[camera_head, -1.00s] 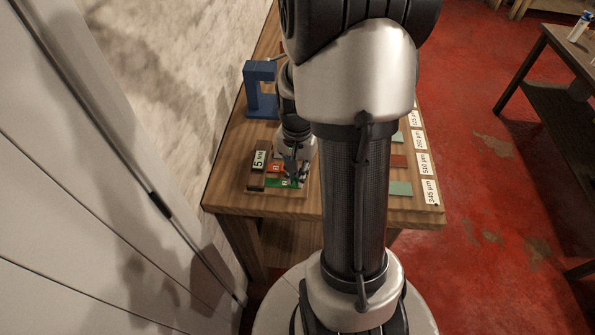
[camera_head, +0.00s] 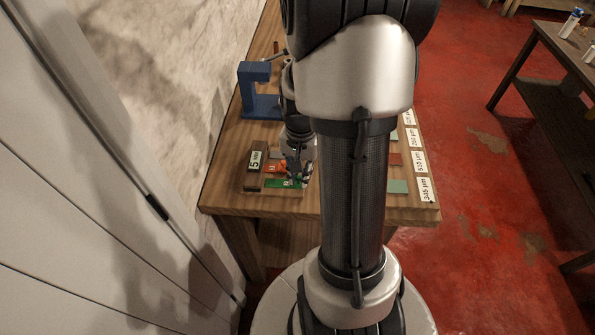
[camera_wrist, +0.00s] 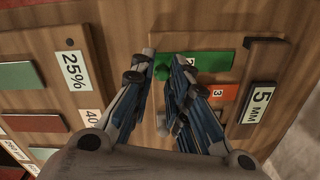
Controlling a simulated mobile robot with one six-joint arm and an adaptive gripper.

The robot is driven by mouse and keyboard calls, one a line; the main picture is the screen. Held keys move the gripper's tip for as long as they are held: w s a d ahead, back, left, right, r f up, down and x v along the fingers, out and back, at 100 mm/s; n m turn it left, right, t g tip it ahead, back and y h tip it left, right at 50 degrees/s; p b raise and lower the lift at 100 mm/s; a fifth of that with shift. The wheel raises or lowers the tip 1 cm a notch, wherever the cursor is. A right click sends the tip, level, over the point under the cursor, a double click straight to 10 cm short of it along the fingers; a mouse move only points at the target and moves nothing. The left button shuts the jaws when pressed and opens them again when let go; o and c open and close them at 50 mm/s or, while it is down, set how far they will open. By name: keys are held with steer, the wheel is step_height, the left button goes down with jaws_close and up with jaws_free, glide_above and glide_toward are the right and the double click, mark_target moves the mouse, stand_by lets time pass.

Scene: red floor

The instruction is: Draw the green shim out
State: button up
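There is a visible gap between the fingers, and I cannot tell whether either touches the shim. In the head view my gripper (camera_head: 299,176) is over the shim's right end and hides part of it.
An orange shim marked 3 (camera_wrist: 226,92) lies beside the green one, next to a dark block labelled 5 MM (camera_wrist: 258,101). A blue frame-shaped tool (camera_head: 262,106) stands farther back. Coloured plates with labels line the table's right side (camera_head: 397,187). A white wall is close on the left.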

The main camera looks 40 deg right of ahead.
steer(key=o, duration=0.4)
steer(key=shift+d, duration=0.1)
step_height(320, 180, up, 12)
stand_by(0.6)
stand_by(0.4)
